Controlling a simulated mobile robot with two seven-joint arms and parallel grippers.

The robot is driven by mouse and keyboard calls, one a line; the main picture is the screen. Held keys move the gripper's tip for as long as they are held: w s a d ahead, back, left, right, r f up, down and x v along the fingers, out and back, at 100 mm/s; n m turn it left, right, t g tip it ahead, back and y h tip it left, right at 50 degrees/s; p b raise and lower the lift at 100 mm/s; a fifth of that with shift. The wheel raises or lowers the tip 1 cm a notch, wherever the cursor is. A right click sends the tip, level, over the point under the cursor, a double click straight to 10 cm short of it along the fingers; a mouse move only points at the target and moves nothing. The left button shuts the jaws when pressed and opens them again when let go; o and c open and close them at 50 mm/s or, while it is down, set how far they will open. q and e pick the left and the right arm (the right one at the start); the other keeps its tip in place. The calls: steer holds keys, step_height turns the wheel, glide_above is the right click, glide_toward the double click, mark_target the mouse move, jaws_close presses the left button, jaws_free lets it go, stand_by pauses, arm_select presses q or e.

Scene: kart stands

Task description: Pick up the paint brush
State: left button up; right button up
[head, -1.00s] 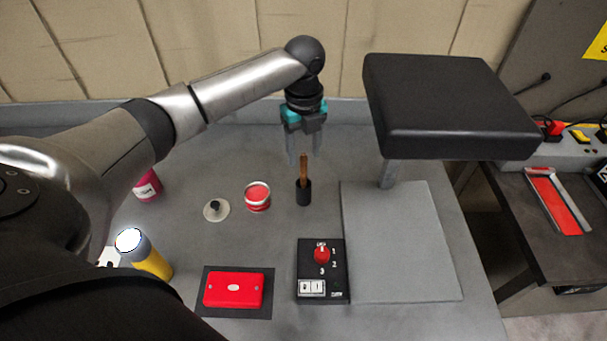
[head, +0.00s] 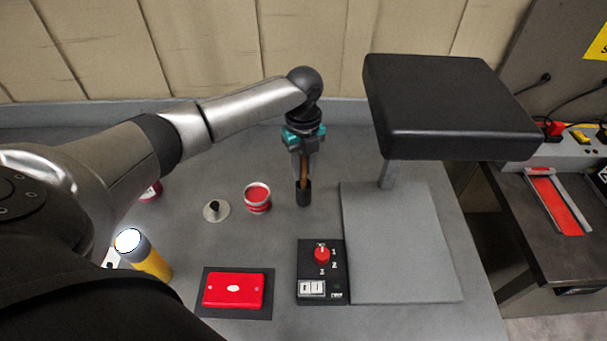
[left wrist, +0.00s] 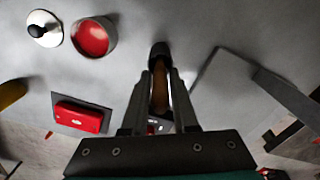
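My right gripper is not in view.
A red tin (head: 257,198) and a silver disc with black knob (head: 216,211) stand left of the cup. A black switch box (head: 321,285) and red case (head: 233,290) lie nearer. A black padded block on a post (head: 450,100) rises to the right.

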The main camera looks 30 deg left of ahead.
arm_select(q)
jaws_close()
steer(key=shift+r, duration=0.15)
